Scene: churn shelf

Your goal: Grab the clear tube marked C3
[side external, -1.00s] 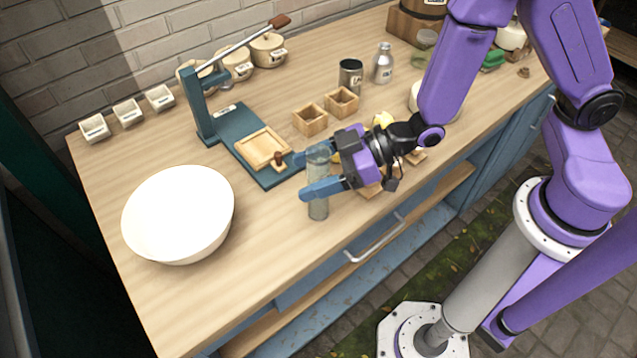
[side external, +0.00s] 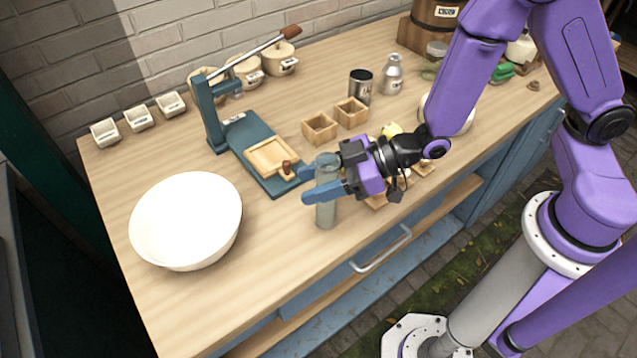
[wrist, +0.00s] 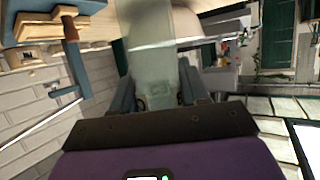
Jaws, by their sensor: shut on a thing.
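The clear tube (side external: 326,214) stands upright near the front edge of the wooden counter, pale green and see-through. My gripper (side external: 316,182) is shut on it, with one blue finger on each side of its upper part. In the wrist view the tube (wrist: 152,55) fills the space between the two fingers (wrist: 158,92). I cannot read a C3 mark on it. I cannot tell whether its base touches the counter.
A large white bowl (side external: 186,222) stands to the left. A blue press (side external: 250,138) with a long lever is behind the gripper. Two small wooden boxes (side external: 334,120), a dark canister (side external: 360,88) and a metal bottle (side external: 392,76) stand further back. The counter between bowl and tube is clear.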

